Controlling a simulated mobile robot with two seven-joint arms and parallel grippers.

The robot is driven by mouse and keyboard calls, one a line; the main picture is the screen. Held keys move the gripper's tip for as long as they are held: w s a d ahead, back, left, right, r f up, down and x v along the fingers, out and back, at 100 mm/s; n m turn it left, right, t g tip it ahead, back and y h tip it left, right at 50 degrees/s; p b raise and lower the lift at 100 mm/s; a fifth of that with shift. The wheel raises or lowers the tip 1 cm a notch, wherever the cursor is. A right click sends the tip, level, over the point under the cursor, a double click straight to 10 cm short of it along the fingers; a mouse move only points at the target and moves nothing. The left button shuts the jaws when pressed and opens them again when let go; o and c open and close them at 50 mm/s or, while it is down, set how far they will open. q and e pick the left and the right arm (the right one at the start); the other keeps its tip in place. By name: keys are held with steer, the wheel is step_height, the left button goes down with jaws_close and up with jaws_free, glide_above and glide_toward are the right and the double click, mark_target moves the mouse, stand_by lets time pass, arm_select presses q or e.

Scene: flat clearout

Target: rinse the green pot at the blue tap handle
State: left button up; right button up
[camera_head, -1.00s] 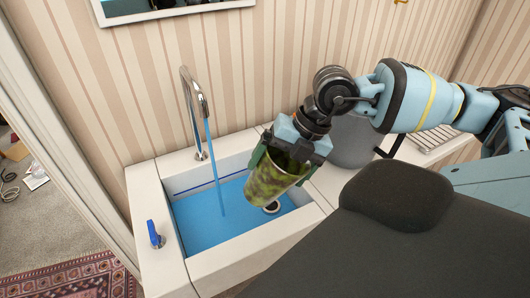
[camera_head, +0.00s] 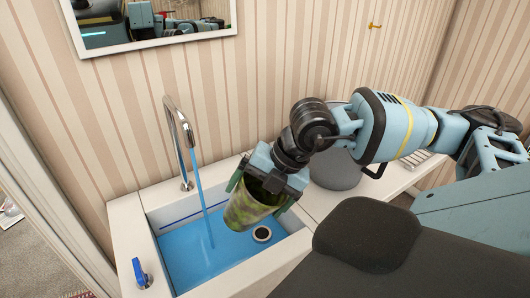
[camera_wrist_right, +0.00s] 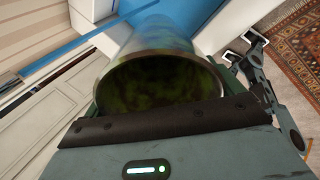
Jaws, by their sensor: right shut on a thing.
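The green pot (camera_head: 247,212) is a mottled green cylinder held over the right part of the sink. My right gripper (camera_head: 258,194) is shut on it. In the right wrist view the pot's open mouth (camera_wrist_right: 160,88) faces the camera and its inside is dark green. Water (camera_head: 203,200) runs from the curved metal tap (camera_head: 181,135) into the sink, to the left of the pot and apart from it in the head view. The blue tap handle (camera_head: 140,272) stands on the sink's front left rim. My left gripper is not in view.
The white sink (camera_head: 128,228) has a blue basin with a round drain (camera_head: 262,233). A grey rounded object (camera_head: 336,170) stands on the counter behind my right arm. A framed mirror (camera_head: 150,42) hangs on the striped wall.

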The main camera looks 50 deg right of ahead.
steer(key=b, duration=0.1)
glide_toward(227, 207)
steer(key=shift+w+a+f, duration=0.8)
steer(key=shift+w+f, duration=0.15)
steer(key=shift+f, duration=0.05)
steer(key=shift+w+a+f, duration=0.8)
steer(key=shift+w+f, duration=0.15)
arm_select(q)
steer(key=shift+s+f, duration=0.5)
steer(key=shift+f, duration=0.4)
arm_select(e)
steer(key=shift+w+a+f, duration=0.15)
steer(key=shift+w+a, duration=0.15)
steer(key=shift+w, duration=0.3)
steer(key=shift+w+a+f, duration=0.15)
steer(key=shift+w+a, duration=0.15)
steer(key=shift+w, duration=0.35)
steer(key=shift+w+a+f, duration=0.1)
steer(key=shift+w+a, duration=0.2)
steer(key=shift+w, duration=0.3)
steer(key=shift+w+d, duration=0.1)
steer(key=shift+d, duration=0.15)
steer(key=shift+w+d, duration=0.15)
steer(key=shift+d, duration=0.15)
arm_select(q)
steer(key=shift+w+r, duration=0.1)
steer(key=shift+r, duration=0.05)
arm_select(e)
steer(key=shift+a, duration=0.2)
